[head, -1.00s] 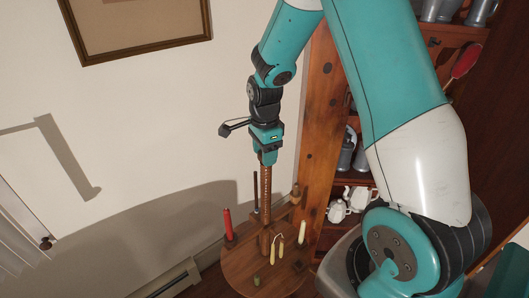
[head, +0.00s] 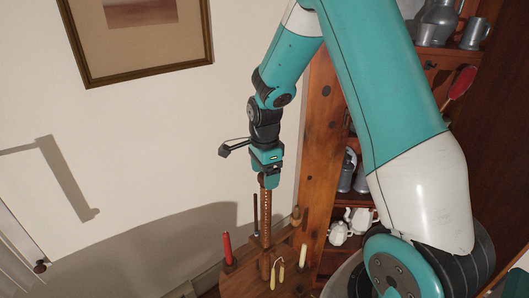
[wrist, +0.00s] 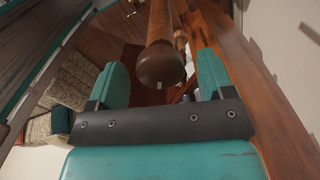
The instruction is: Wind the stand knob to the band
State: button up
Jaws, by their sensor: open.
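The wooden stand post (head: 265,222) rises upright from the round wooden table in the head view, with ridges or marks along its length. Its rounded brown knob (wrist: 160,66) shows large in the wrist view, at the near end of the post. My gripper (head: 268,186) is over the top of the post, pointing down. In the wrist view its two teal fingers stand apart on either side of the knob, with a gap on each side. I cannot make out the band.
A red candle (head: 227,248), a pale candle (head: 302,257) and a hanging yellowish pair (head: 277,270) surround the post. A dark thin rod (head: 255,215) stands close behind. The wooden shelf upright (head: 318,150) is near on the right, with white pots (head: 340,233) beyond.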

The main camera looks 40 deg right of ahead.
notch_tip(320, 180, up, 17)
jog(key=b, duration=0.2)
jog(key=shift+f, duration=0.1)
dwell(0.4)
jog(key=s+a+f+n+y, duration=0.1)
jog(key=s+a+n+y, duration=0.1)
jog(key=s+a+n, duration=0.9)
jog(key=s+a+f+n+y+b, duration=0.1)
jog(key=s+a+f+n+y, duration=0.1)
jog(key=s+a+n, duration=0.9)
jog(key=n, duration=0.5)
jog(key=shift+f+n, duration=0.25)
jog(key=shift+n, duration=0.05)
